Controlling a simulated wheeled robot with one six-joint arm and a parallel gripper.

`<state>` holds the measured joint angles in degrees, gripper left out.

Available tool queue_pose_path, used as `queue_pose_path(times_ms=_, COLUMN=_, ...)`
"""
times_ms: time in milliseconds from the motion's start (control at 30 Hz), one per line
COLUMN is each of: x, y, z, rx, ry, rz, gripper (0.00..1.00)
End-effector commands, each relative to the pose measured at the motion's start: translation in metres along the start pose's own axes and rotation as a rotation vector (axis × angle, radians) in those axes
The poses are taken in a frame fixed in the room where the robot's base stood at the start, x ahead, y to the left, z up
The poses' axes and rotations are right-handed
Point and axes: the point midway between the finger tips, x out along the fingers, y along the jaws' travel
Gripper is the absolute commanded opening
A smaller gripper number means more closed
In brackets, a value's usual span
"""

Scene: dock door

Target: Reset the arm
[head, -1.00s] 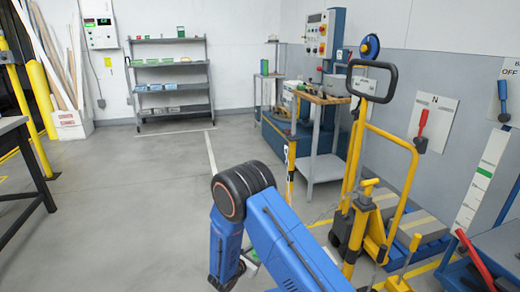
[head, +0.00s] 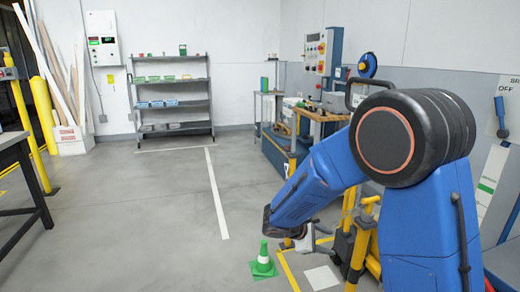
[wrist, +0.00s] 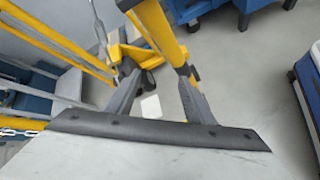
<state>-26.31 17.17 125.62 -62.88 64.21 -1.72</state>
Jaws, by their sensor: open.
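My blue arm, with its dark round elbow joint, fills the right of the head view. Its forearm slopes down and left. My gripper (head: 318,238) hangs low at its end, small and partly hidden by my wrist, near the yellow hand truck (head: 358,254). In the wrist view my gripper's two grey fingers (wrist: 159,84) stand apart with nothing between them but floor and a small pale patch behind. The yellow hand truck also shows beyond the fingers in the wrist view (wrist: 133,52).
A green cone (head: 263,262) stands on the floor left of my gripper. Grey shelving (head: 172,104) stands at the back wall. A workbench (head: 322,116) stands behind my arm, and a dark table (head: 22,160) is at the left. The middle floor is clear.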

Motion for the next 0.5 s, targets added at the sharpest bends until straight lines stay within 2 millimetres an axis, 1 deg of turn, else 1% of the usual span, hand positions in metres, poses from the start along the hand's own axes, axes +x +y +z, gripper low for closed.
queue_pose_path(times_ms=33, x=-0.003, y=-0.002, z=0.018, rx=0.044, ry=0.009, rz=-0.026, gripper=0.48)
queue_pose_path(times_ms=200, x=-0.01, y=-0.018, z=0.068, rx=0.184, ry=0.041, rz=-0.12, gripper=0.48)
queue_pose_path(times_ms=400, x=-0.022, y=-0.042, z=0.119, rx=0.347, ry=0.087, rz=-0.226, gripper=0.48)
queue_pose_path(times_ms=500, x=-0.029, y=-0.055, z=0.141, rx=0.429, ry=0.113, rz=-0.276, gripper=0.48)
